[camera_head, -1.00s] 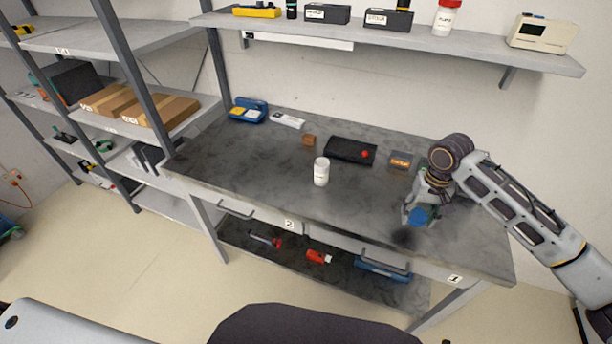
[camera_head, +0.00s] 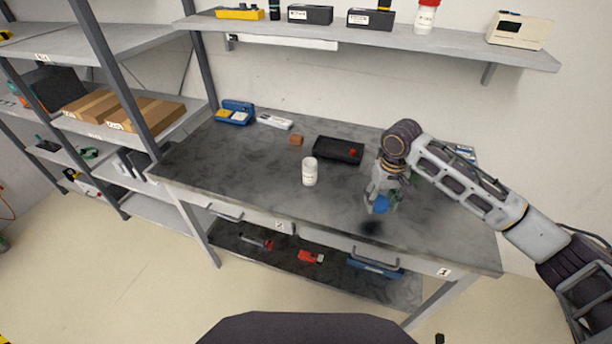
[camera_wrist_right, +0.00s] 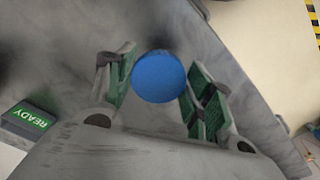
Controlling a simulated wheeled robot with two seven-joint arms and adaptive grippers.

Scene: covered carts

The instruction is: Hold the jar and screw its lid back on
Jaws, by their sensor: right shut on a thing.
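A white jar (camera_head: 310,172) stands upright on the grey workbench, left of my right gripper. Its top is white, with no blue lid on it. My right gripper (camera_head: 379,203) points down above the bench, shut on a round blue lid (camera_head: 381,205). In the right wrist view the blue lid (camera_wrist_right: 159,76) sits between the green-padded fingers (camera_wrist_right: 160,88). A dark shadow lies on the bench below the gripper, so the lid is apart from the surface. The gripper and the jar do not touch. My left gripper is not in view.
A wall shelf (camera_head: 370,42) hangs above. The bench left of the jar is clear.

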